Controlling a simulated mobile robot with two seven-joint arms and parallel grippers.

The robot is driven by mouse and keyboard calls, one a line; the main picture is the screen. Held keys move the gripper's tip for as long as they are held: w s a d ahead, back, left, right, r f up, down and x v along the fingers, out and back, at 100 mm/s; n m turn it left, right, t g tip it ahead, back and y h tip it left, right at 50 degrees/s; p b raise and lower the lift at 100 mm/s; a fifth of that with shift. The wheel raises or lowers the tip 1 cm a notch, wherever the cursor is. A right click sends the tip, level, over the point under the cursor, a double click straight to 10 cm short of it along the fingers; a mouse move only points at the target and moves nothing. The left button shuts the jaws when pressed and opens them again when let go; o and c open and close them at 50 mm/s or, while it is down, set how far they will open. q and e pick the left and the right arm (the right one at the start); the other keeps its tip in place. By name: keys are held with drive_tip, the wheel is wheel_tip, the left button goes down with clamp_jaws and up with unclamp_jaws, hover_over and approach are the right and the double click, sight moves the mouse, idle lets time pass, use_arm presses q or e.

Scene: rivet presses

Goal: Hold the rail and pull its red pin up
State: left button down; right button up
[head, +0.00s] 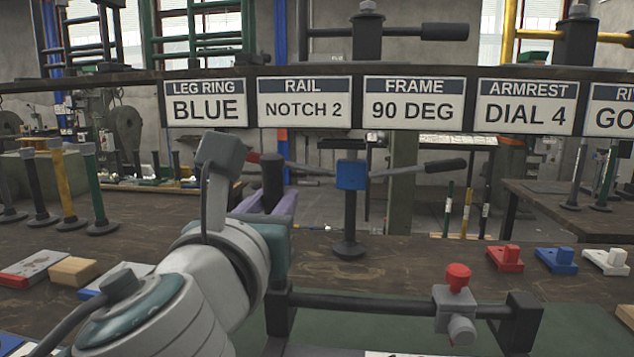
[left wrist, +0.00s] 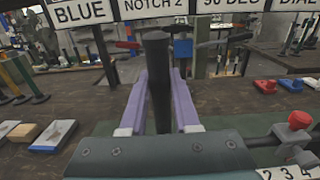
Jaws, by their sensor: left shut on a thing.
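The rail (head: 375,304) is a dark horizontal bar between two black end blocks, low in the head view. A grey slider (head: 456,322) sits near its right end, with the red pin (head: 458,277) standing on top. The red pin also shows at the right of the left wrist view (left wrist: 299,120). My left gripper (head: 268,196) is shut on a black upright post (left wrist: 158,70), its purple fingers on either side. The post stands above the rail's left end; its foot is hidden by my arm, so I cannot tell whether it joins the rail. My right gripper is not in view.
Behind the rail stands a post with a blue block (head: 351,175) and two side levers. Red, blue and white small parts (head: 506,258) lie at the right. Colored posts (head: 97,190) and blocks stand left. The sign "RAIL NOTCH 2" (head: 304,103) hangs above.

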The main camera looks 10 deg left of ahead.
use_arm(q)
hover_over(280, 288)
drive_tip(key=shift+w+f, duration=0.2)
drive_tip(key=shift+f, duration=2.2)
